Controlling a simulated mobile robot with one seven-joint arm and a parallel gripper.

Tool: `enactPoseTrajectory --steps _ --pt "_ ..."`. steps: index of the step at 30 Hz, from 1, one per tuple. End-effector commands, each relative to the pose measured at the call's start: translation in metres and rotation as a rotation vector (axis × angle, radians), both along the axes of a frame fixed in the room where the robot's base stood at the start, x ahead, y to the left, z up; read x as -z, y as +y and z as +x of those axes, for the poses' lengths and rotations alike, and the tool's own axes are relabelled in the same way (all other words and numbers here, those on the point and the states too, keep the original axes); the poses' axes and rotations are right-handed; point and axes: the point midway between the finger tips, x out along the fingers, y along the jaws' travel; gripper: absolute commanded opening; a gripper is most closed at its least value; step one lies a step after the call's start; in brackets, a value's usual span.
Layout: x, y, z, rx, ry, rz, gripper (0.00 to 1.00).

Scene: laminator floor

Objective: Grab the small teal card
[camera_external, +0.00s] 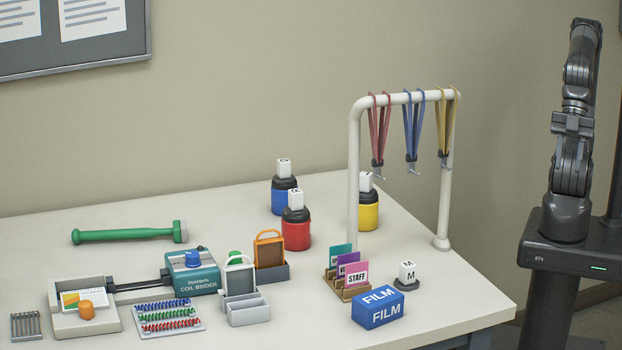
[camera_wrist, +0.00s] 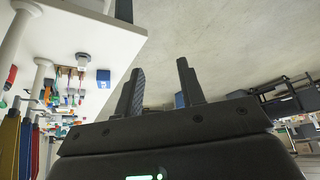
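The small teal card (camera_external: 340,254) stands upright at the back of a small wooden rack (camera_external: 346,291) near the table's right side. A purple card (camera_external: 349,268) and a pink STAFF card (camera_external: 357,274) stand in front of it, so only its upper part and left edge show. My gripper (camera_wrist: 160,72) is open with nothing between its fingers. It is away from the table and not touching the card. In the wrist view the rack area is small at the left, and I cannot make out the teal card clearly there.
A blue FILM box (camera_external: 379,308) and an M-marked stamp (camera_external: 407,275) stand right of the rack. Behind it rises a white rail (camera_external: 354,180) with hanging lanyards. Red (camera_external: 296,230) and yellow (camera_external: 368,212) jars stand behind; a coil binder (camera_external: 191,274) is at left.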

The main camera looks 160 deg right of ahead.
Motion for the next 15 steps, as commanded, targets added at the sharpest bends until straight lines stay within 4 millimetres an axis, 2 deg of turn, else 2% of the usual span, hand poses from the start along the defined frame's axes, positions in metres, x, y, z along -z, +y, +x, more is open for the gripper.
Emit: enactPoseTrajectory --steps 4,7,11,15 --pt "0.001 -0.001 0.003 0.006 -0.001 0.006 0.36" --pt "0.005 -0.006 0.017 0.03 -0.008 0.034 0.36" --pt "0.016 -0.02 0.05 0.104 -0.033 0.096 0.36" --pt "0.036 -0.045 0.091 0.215 -0.071 0.156 0.36"
